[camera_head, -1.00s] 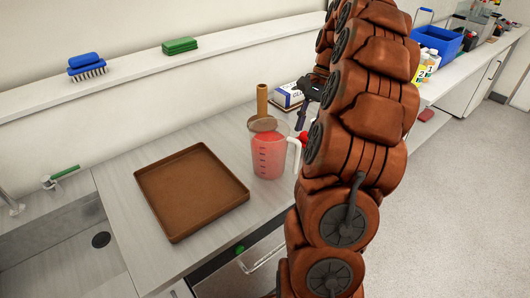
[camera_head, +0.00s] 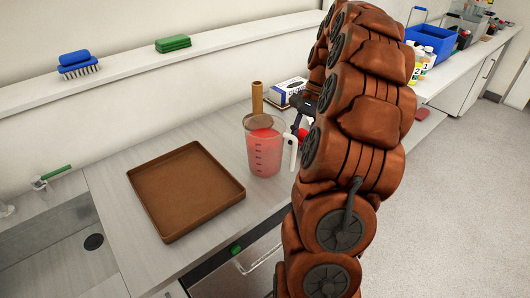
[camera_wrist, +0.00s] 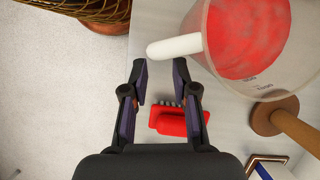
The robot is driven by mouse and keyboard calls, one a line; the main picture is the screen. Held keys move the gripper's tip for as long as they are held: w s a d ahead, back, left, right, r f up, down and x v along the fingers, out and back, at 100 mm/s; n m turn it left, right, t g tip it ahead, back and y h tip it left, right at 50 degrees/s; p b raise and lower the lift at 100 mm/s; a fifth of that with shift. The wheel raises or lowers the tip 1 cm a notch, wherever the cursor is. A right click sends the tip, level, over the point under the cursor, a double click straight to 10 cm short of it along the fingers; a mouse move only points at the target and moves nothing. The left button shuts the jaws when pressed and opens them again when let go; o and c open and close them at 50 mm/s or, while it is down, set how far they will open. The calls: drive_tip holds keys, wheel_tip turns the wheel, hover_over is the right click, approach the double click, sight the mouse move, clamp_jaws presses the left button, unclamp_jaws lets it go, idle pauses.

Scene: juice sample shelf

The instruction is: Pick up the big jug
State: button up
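The big jug (camera_head: 264,152) is a clear measuring jug of red liquid with a white handle. It stands upright on the counter right of the brown tray. In the wrist view the jug (camera_wrist: 245,40) is at the upper right, its white handle (camera_wrist: 175,47) pointing left across the space just beyond my fingertips. My gripper (camera_wrist: 160,78) is open and empty, with a finger either side of a clear gap. No contact with the handle shows. In the head view my gripper (camera_head: 301,106) is beside the jug's handle side, partly hidden by my arm.
The brown tray (camera_head: 165,224) lies left of the jug. A brown object with an upright handle (camera_head: 257,97) stands close behind the jug. A red brush (camera_wrist: 180,121) lies below the fingers in the wrist view. A white-and-blue box (camera_head: 288,92) is behind.

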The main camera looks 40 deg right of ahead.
sight(293, 171)
drive_tip(key=shift+s+a+p+x, duration=0.15)
drive_tip(key=shift+p+x, duration=0.35)
drive_tip(key=shift+x, duration=0.75)
drive_tip(key=shift+s+a+p+x, duration=0.15)
drive_tip(key=shift+p+x, duration=0.3)
drive_tip(key=shift+x, duration=0.85)
drive_tip(key=shift+w+r, duration=0.1)
drive_tip(key=shift+r, duration=0.05)
clamp_jaws()
